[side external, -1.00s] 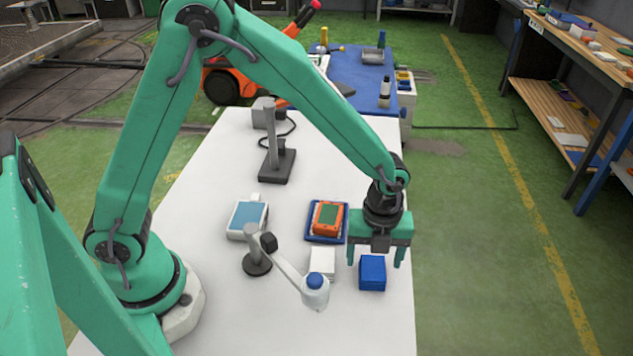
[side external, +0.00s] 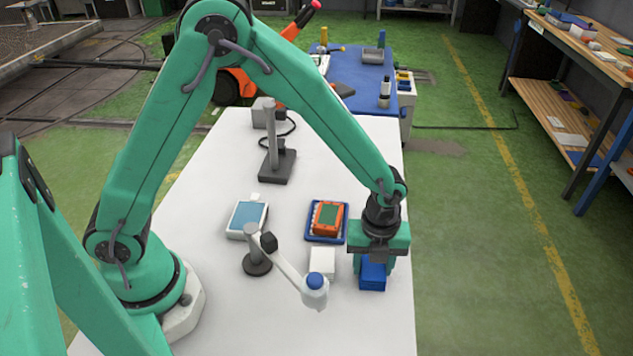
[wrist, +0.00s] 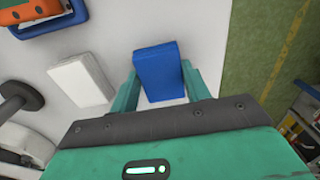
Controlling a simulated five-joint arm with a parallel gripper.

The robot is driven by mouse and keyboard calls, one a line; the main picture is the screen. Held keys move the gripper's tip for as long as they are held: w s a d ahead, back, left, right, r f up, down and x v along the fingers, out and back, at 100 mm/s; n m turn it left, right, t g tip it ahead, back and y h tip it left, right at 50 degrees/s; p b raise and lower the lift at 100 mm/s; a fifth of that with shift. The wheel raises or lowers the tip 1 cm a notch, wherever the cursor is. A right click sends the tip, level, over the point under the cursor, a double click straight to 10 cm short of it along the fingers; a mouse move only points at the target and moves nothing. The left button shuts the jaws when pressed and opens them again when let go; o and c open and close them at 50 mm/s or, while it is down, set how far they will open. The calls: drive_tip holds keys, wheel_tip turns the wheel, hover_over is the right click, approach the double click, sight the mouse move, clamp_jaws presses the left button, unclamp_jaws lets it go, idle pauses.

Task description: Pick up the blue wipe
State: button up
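The blue wipe (side external: 372,281) is a blue block-like folded stack on the white table's right side, near the front. It also shows in the wrist view (wrist: 160,73), slightly turned. My gripper (side external: 373,264) points down over it and hides its upper part in the side view. In the wrist view my gripper's fingers (wrist: 158,68) stand on either side of the wipe, close to its edges. The fingers look open, with the wipe between them. I see no firm grip, and the wipe appears to rest on the table.
A white folded stack (side external: 321,262) lies left of the wipe. Behind it, an orange device (side external: 327,216) sits in a blue tray (side external: 312,238). The table's right edge (side external: 409,200) is close.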

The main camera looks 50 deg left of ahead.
sight(372, 266)
drive_tip(key=shift+c, duration=0.8)
drive_tip(key=shift+r, duration=0.1)
wheel_tip(372, 266, up, 10)
idle(0.4)
drive_tip(key=o, duration=0.4)
drive_tip(key=c, duration=0.3)
drive_tip(key=shift+c, duration=0.2)
